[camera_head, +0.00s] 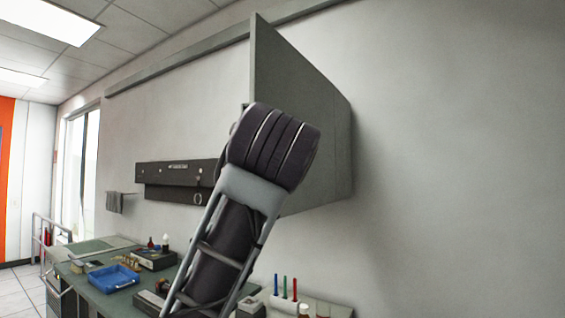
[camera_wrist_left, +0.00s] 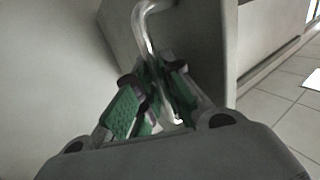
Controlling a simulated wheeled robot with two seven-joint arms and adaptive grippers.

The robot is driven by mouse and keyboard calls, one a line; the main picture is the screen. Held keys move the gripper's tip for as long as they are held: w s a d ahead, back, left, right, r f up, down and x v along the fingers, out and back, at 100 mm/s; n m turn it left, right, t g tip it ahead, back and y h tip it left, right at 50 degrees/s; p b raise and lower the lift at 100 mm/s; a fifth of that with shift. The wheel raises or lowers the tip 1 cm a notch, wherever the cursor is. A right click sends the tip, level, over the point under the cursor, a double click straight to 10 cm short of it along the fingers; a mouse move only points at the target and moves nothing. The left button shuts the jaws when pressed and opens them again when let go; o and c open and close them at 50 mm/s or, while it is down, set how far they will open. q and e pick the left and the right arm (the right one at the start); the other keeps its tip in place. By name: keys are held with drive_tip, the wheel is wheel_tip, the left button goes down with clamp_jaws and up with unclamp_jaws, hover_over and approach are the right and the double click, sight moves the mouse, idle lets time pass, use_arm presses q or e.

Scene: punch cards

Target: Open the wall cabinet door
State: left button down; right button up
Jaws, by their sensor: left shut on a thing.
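The grey wall cabinet (camera_head: 300,85) hangs on the wall in the head view, with its broad side panel showing. My left arm reaches up in front of it, and its wrist hides the left gripper and the handle there. In the left wrist view, a curved shiny metal handle (camera_wrist_left: 142,20) stands out from a grey cabinet face (camera_wrist_left: 205,40). My left gripper (camera_wrist_left: 155,92), with green pads, is shut on the handle. I cannot tell how far the door stands open. My right gripper is in neither view.
A workbench below carries a blue tray (camera_head: 107,278), a dark box (camera_head: 154,258) and red, green and blue upright items (camera_head: 285,288). A dark rack (camera_head: 175,180) is on the wall left of the cabinet. The wall right of the cabinet is bare.

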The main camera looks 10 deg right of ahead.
use_arm(q)
drive_tip(key=shift+r, duration=0.1)
drive_tip(key=c, duration=1.9)
unclamp_jaws()
drive_tip(key=o, duration=0.4)
drive_tip(key=shift+c, duration=0.2)
drive_tip(key=s+a, duration=0.2)
drive_tip(key=s, duration=1)
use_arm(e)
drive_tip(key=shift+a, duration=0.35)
use_arm(q)
drive_tip(key=shift+w, duration=0.1)
